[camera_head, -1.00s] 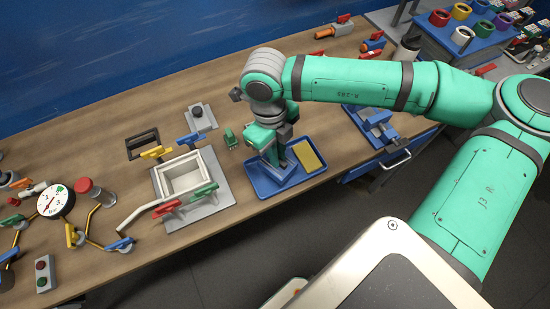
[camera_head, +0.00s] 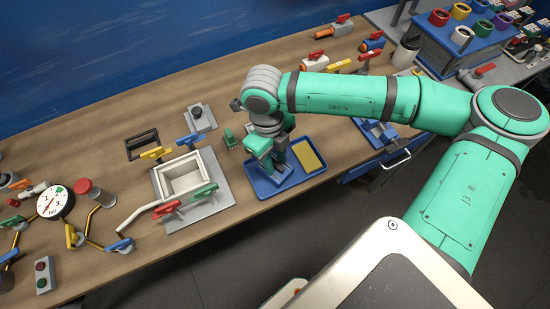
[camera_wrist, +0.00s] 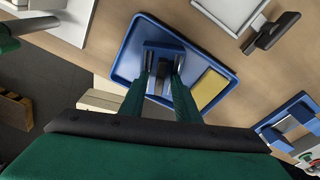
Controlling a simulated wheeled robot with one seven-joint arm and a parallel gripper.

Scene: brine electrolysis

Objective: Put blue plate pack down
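My gripper (camera_head: 272,168) reaches down over the left part of a blue tray (camera_head: 310,181). In the wrist view, my gripper's two green fingers (camera_wrist: 164,72) lie on either side of a dark block on the blue plate pack (camera_wrist: 165,46) and seem shut on it. The pack is blue with grey parts and lies over the tray's left half in the head view. Whether its underside touches the tray floor is hidden. A yellow plate (camera_head: 309,154) lies in the tray's right half and shows in the wrist view (camera_wrist: 208,88).
A white-walled basin (camera_head: 184,176) on a grey base stands left of the tray, with a small green piece (camera_head: 230,138) behind. A blue fixture (camera_head: 378,132) stands to the right. The table's front edge runs close to the tray. Bare wood lies behind the tray.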

